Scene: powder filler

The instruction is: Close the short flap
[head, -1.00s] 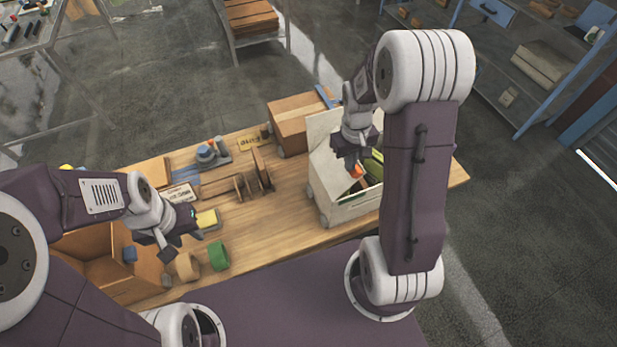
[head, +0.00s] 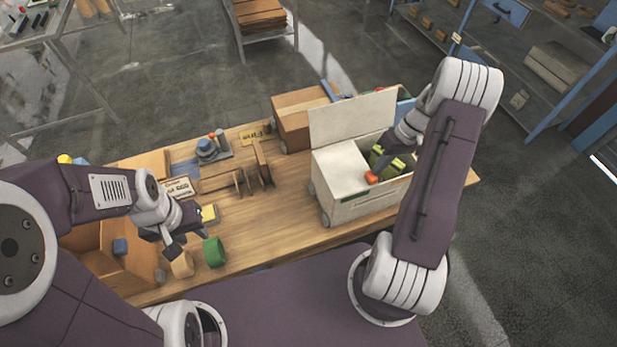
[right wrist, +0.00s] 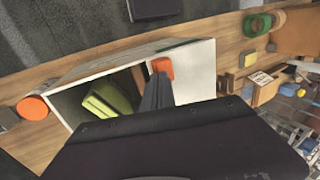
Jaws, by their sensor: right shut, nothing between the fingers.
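The white box (head: 352,207) stands on the right part of the wooden table, partly behind my right arm. Its tall back flap (head: 352,117) stands upright. The short flap (head: 342,166) at its left end lies about flat over that end; it shows in the right wrist view too (right wrist: 195,72). Yellow-green goods (right wrist: 108,100) are in the open part. My right gripper (head: 376,174) is shut and empty, its orange tip at the short flap's inner edge; I cannot tell if they touch. My left gripper (head: 187,241) appears open and empty over the table's left front.
A brown carton (head: 298,118) stands behind the white box. A green tape roll (head: 214,251), a tan roll (head: 182,264) and an open cardboard box (head: 105,245) are at the left. The table is clear between the rolls and the white box.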

